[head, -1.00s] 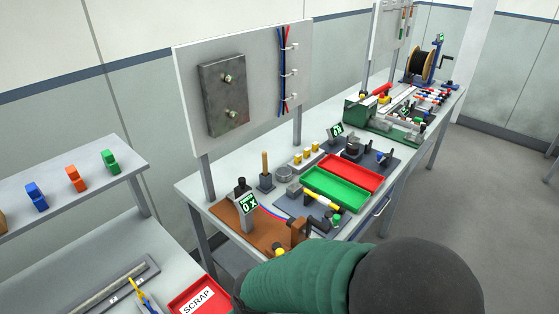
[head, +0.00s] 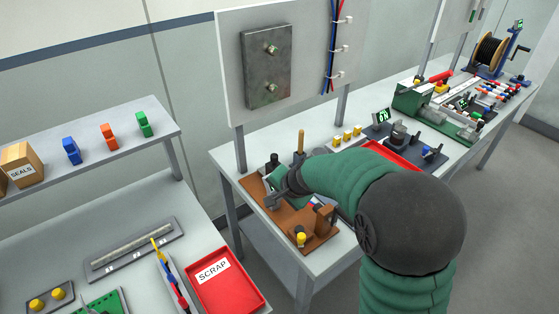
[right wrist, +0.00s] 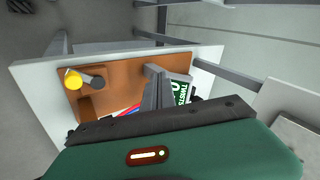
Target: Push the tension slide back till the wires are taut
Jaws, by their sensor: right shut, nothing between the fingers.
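A brown board (head: 259,192) lies on the near end of the long bench. On it stand a brown block (head: 323,217) and a yellow knob (head: 300,238). The right wrist view also shows the board (right wrist: 118,62), the yellow knob (right wrist: 73,79) beside a dark cylinder, and red and blue wires (right wrist: 128,109). I cannot tell which part is the tension slide, or whether the wires are taut. My right gripper (head: 270,201) is shut and empty over the board's left half; it also shows in the wrist view (right wrist: 153,72). My left gripper is out of view.
A red tray (head: 392,155) is partly behind my arm. A red SCRAP tray (head: 225,280) is on the nearer table. A grey panel (head: 300,60) rises behind the board.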

